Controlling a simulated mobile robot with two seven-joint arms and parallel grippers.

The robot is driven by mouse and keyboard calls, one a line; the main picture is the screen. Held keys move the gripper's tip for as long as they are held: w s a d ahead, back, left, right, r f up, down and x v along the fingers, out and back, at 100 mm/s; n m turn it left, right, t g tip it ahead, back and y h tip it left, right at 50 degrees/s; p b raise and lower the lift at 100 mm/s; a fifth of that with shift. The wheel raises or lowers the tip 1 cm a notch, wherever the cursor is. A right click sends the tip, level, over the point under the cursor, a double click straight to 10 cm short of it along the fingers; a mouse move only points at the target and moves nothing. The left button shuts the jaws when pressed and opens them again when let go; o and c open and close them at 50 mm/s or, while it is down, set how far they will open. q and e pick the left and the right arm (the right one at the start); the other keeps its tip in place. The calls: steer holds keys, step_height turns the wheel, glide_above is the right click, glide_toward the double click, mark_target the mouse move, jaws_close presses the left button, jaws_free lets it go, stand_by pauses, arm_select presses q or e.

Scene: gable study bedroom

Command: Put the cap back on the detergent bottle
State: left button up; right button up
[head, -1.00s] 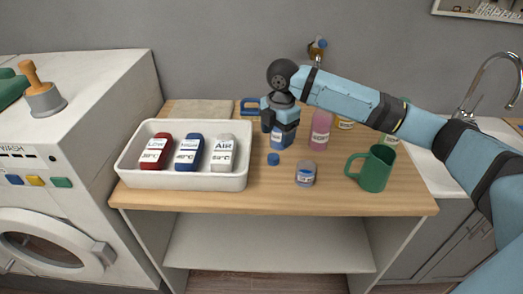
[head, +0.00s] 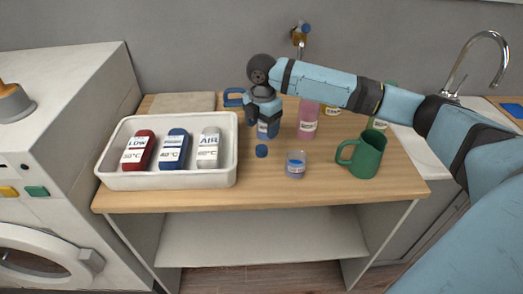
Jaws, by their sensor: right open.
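A blue bottle (head: 268,130) with a white label stands upright on the wooden counter, its top hidden behind my right gripper. A small blue cap (head: 262,151) lies on the counter just in front of it. My right gripper (head: 264,116) is open and points down at the upper part of the blue bottle. I cannot tell whether its fingers touch the bottle. My left gripper is not in view.
A white tray (head: 168,181) with red, blue and grey containers stands at left. A clear cup (head: 296,165) with a blue label, a green mug (head: 366,156) and a pink bottle (head: 308,120) stand right of the cap. The counter's front strip (head: 250,197) is free.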

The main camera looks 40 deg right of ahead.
mark_target(262, 148)
steer(key=shift+f, duration=1.55)
steer(key=f, duration=0.5)
steer(key=shift+w+f, duration=0.1)
steer(key=shift+w, duration=0.1)
steer(key=c, duration=1)
